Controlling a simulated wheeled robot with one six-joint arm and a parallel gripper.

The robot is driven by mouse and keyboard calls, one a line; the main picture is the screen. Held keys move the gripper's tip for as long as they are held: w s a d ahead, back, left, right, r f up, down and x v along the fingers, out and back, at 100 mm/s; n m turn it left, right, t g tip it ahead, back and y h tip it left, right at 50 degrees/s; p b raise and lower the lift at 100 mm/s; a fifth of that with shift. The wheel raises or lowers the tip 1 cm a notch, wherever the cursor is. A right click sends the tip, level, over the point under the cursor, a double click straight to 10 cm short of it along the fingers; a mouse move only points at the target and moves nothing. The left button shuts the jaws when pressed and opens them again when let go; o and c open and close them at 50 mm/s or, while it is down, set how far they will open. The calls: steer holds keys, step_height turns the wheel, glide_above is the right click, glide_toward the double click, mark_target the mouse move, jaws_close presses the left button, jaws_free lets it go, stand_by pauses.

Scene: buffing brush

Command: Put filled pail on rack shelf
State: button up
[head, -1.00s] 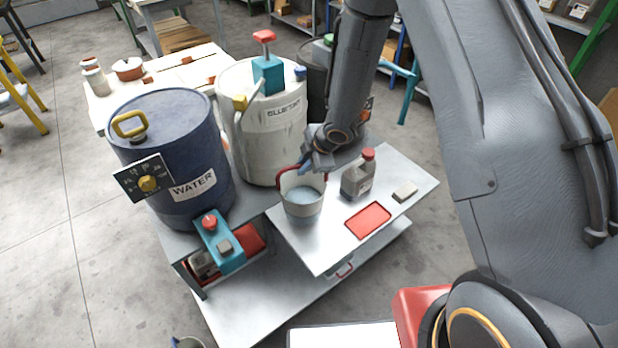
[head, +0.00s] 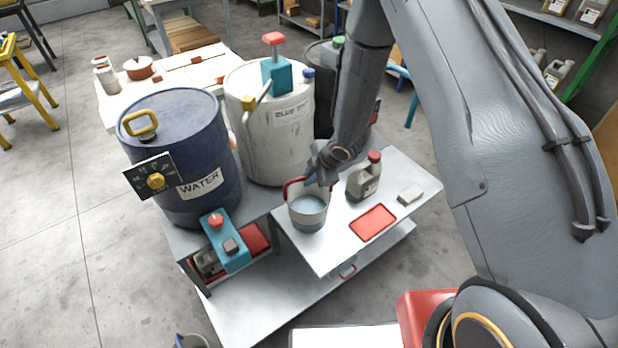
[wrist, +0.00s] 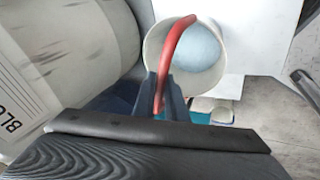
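The pail (head: 308,222) is pale grey with a red handle and holds light blue liquid. It is at the left side of the metal table top (head: 335,245); I cannot tell whether it touches the surface. My gripper (head: 316,180) is at the pail's upper rim. In the wrist view, the pail (wrist: 152,47) shows its liquid from above, and the red handle runs down between the two dark fingers of my gripper (wrist: 160,97), which look shut on it. Background shelves (head: 310,22) stand at the top; which one is the rack shelf is unclear.
A lower shelf (head: 255,305) is mostly bare.

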steer(key=o, duration=0.4)
steer(key=shift+r, duration=0.2)
steer(key=s+d+r+m+h+b, duration=0.1)
steer(key=s+d+r+m+h, duration=0.2)
steer(key=d+r, duration=0.35)
steer(key=s+d+r+m, duration=0.3)
steer(key=d+r+m, duration=0.2)
steer(key=r, duration=0.3)
steer(key=s+d+r+m+h+b, duration=0.1)
steer(key=s+d+r+m+h, duration=0.15)
steer(key=d+r+m, duration=0.35)
steer(key=s+r+m, duration=0.1)
steer(key=s+m, duration=0.1)
steer(key=s, duration=0.2)
steer(key=s+r+m+g, duration=0.1)
steer(key=s+r+m, duration=0.1)
steer(key=s, duration=0.3)
steer(key=s+r+m+g+y, duration=0.1)
steer(key=s+r+m, duration=0.1)
steer(key=s, duration=0.3)
steer(key=shift+s+d+r+m, duration=0.15)
steer(key=shift+d+r+m, duration=0.05)
steer(key=shift+m, duration=0.3)
